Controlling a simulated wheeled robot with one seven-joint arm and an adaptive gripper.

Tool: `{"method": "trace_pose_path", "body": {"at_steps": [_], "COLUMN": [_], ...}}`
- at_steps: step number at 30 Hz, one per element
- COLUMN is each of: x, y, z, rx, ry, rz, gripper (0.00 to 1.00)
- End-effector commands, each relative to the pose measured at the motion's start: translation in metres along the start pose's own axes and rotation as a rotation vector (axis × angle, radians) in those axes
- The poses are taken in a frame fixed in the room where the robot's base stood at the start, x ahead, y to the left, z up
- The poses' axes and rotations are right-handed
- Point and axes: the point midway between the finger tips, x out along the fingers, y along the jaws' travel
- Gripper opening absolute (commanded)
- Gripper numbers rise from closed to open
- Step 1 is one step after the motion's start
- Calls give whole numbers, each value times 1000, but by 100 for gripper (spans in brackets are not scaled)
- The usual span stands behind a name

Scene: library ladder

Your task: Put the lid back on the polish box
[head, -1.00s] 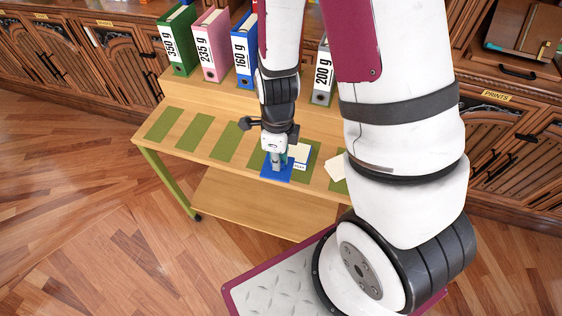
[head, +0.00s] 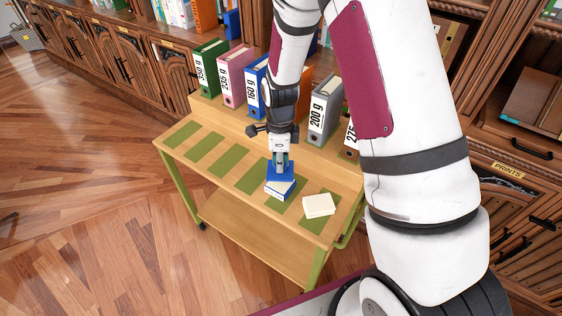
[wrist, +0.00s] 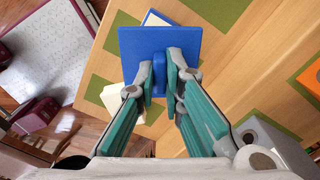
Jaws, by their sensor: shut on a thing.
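My gripper (head: 281,160) is shut on the upright handle of a flat, square blue lid (wrist: 185,42). In the head view the lid (head: 276,172) is level over the back part of the small blue and white polish box (head: 278,192) on the table. The box's front shows below the lid in the picture. In the wrist view the lid covers most of the box, and only a blue and white corner (wrist: 155,17) shows beyond the lid's far edge. The lid looks offset from the box; I cannot tell whether they touch.
A cream block (head: 319,206) lies on the wooden table (head: 232,168) right of the box. Green strips mark the tabletop. Several weight-labelled binders, including a grey one (head: 322,112), stand on the raised shelf behind. The table's left part is clear.

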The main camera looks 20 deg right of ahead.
Motion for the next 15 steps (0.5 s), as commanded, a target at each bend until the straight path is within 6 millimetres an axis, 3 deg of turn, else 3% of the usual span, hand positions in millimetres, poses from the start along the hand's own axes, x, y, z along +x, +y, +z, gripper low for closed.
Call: {"method": "trace_pose_path", "body": {"at_steps": [15], "x": [44], "y": [-1], "z": [0], "rx": [0], "ry": [0], "rz": [-1], "gripper": [0]}}
